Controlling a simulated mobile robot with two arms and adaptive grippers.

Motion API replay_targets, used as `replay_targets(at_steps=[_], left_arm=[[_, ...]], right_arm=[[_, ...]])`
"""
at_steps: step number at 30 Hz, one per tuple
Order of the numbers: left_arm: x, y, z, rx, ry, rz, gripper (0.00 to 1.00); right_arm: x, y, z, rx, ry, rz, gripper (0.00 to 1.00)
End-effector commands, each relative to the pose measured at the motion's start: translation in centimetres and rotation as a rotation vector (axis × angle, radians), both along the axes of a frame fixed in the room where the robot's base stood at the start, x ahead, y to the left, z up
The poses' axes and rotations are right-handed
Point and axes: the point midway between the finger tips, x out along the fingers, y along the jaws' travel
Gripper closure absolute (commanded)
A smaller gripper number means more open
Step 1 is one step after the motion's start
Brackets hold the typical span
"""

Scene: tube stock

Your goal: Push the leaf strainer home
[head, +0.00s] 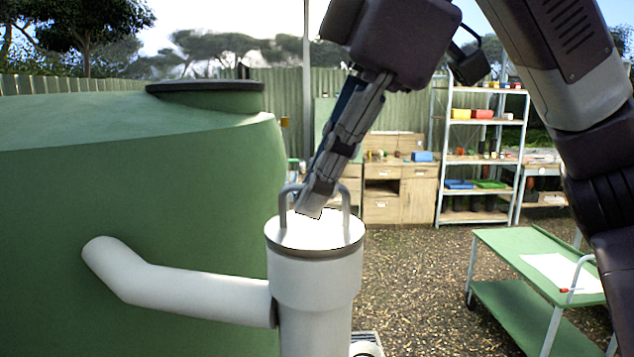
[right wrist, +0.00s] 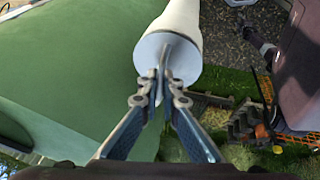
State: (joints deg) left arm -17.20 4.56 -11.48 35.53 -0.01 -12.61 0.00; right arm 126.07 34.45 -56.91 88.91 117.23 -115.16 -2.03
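The leaf strainer (head: 335,238) is a pale round cap with an arched grey handle. It sits in the top of an upright white pipe (head: 315,310), and a dark band shows under its rim. In the right wrist view the strainer's pale top (right wrist: 190,48) faces the camera. My right gripper (head: 310,210) comes down from above, its fingertips at the handle just over the cap. In the right wrist view the gripper (right wrist: 163,80) has its fingers close together on the handle. My left gripper is out of view.
A large green tank (head: 150,200) fills the left, with a white elbow pipe (head: 190,292) joining the upright pipe. A green trolley (head: 510,250) stands at the right. Shelves (head: 480,155) and a wooden cabinet (head: 385,205) stand behind. Open gravel (head: 420,290) lies between.

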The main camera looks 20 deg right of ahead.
Motion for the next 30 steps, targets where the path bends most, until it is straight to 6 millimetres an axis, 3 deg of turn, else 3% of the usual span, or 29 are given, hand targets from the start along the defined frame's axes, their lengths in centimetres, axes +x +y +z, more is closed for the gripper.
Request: replay_targets(at_steps=[30], left_arm=[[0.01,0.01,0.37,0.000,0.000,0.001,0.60]], right_arm=[[0.00,-0.01,-0.38,0.001,0.000,0.000,1.00]])
